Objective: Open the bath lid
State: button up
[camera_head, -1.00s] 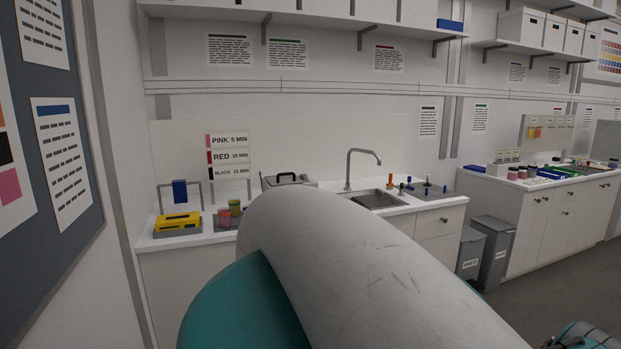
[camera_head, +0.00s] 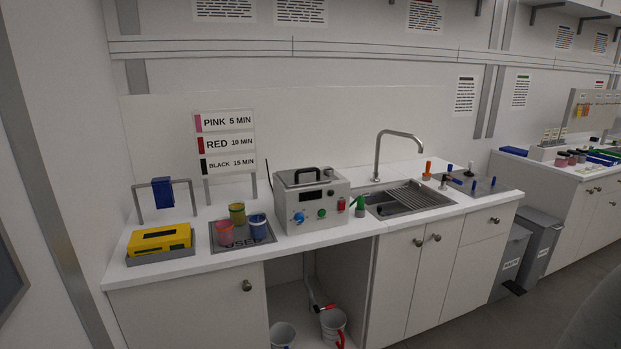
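The bath (camera_head: 312,208) is a light grey box on the white counter, with coloured knobs and a dark display on its front. Its lid (camera_head: 298,178) is a grey plate on top with a black handle, and it looks closed. My gripper is not in view. A grey rounded shape at the lower right edge may be part of my arm.
Left of the bath are a tray (camera_head: 261,240) with several jars, a yellow box (camera_head: 160,239) and a blue item (camera_head: 162,193) on a rack. Right are a sink (camera_head: 408,199) and tap (camera_head: 378,158). Buckets (camera_head: 333,322) stand in the open space below. Bins (camera_head: 540,243) stand right.

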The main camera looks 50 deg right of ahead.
aim_at(309, 176)
jog(key=z, duration=1.1)
jog(key=l+u, duration=0.1)
jog(key=l, duration=2.15)
jog(key=i, duration=0.05)
